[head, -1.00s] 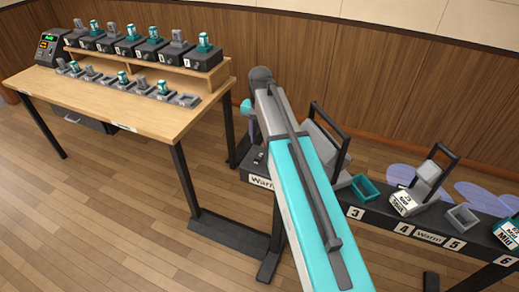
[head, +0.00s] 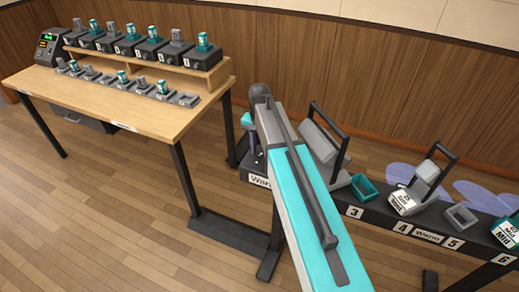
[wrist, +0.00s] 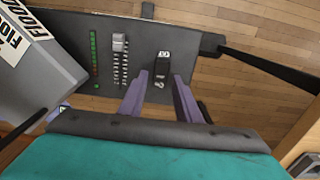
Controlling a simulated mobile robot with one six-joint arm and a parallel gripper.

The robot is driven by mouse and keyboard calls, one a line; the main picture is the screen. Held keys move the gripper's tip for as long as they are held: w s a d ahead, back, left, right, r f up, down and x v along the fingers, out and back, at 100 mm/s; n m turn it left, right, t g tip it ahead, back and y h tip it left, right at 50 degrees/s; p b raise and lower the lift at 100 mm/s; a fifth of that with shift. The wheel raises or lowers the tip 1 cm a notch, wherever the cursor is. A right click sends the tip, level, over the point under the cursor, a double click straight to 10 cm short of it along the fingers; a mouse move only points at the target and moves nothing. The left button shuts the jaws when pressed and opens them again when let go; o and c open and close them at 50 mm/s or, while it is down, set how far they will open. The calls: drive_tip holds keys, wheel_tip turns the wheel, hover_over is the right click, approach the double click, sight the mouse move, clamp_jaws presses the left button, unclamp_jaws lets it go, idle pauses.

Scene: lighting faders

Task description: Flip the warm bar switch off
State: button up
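The warm bar (head: 474,241) is a dark bar on stands at the right in the head view, with "Warm" labels. In the head view, my arm hides most of the gripper and the switch.
Beside the switch are a grey fader (wrist: 119,45) and a column of green lights (wrist: 94,55). A grey lamp housing (wrist: 45,75) stands close at left. In the head view, a wooden desk (head: 120,105) with several fader units stands left, with open floor in front.

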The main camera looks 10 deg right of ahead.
clamp_jaws()
drive_tip(key=shift+s, duration=0.1)
drive_tip(key=shift+s+a+t+h+b, duration=0.25)
drive_tip(key=shift+t+h+b, duration=0.35)
drive_tip(key=shift+t+b, duration=0.2)
drive_tip(key=shift+t+h, duration=0.3)
drive_tip(key=shift+t, duration=0.1)
drive_tip(key=shift+r, duration=0.1)
drive_tip(key=shift+o, duration=1.1)
unclamp_jaws()
